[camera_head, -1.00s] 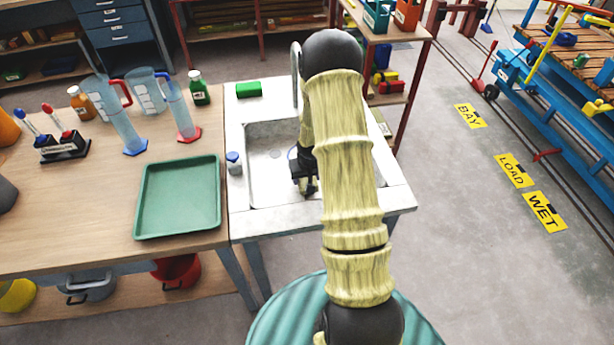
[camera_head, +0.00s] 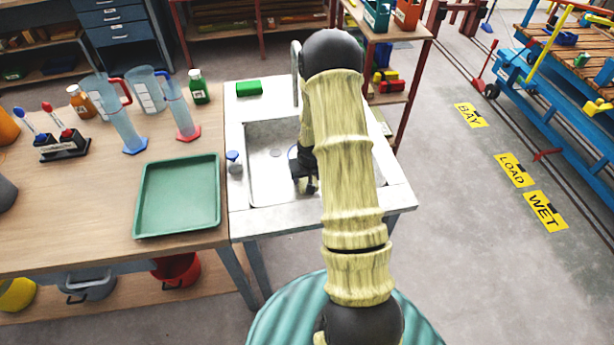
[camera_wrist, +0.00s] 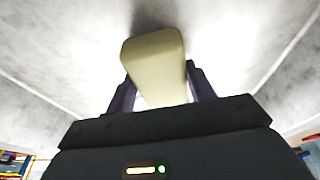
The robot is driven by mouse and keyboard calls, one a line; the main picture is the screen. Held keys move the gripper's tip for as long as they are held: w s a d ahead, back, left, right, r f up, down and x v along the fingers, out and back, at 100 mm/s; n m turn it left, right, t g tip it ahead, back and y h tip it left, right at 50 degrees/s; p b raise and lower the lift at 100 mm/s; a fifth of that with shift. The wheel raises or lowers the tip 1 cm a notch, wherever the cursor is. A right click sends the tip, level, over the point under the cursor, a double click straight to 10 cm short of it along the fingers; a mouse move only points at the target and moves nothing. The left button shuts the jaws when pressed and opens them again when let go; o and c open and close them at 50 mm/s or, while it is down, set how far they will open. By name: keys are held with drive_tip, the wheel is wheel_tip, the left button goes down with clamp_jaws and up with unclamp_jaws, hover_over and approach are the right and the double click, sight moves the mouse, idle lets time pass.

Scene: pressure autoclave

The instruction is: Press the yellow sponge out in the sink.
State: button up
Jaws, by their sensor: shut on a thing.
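The yellow sponge (camera_wrist: 155,62) shows in the wrist view as a pale yellow block between the two dark fingers of my gripper (camera_wrist: 160,92). My gripper is shut on it, and the sponge sticks out beyond the fingertips. In the head view my gripper (camera_head: 308,182) is over the basin of the sink (camera_head: 262,180), and my arm covers the right part of the basin. I cannot make out the sponge in the head view. In the wrist view the pale sink surface surrounds the sponge; I cannot tell whether the sponge touches it.
A green block (camera_head: 249,88) lies on the sink's back rim. A small blue-topped bottle (camera_head: 234,161) stands at its left edge. The tap (camera_head: 296,72) rises behind the basin. Left of the sink, a table holds a green tray (camera_head: 178,196) and several cylinders and bottles.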

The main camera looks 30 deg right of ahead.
drive_tip(key=shift+f, duration=0.35)
idle(0.7)
drive_tip(key=shift+r+p, duration=2.4)
drive_tip(key=shift+r, duration=1.15)
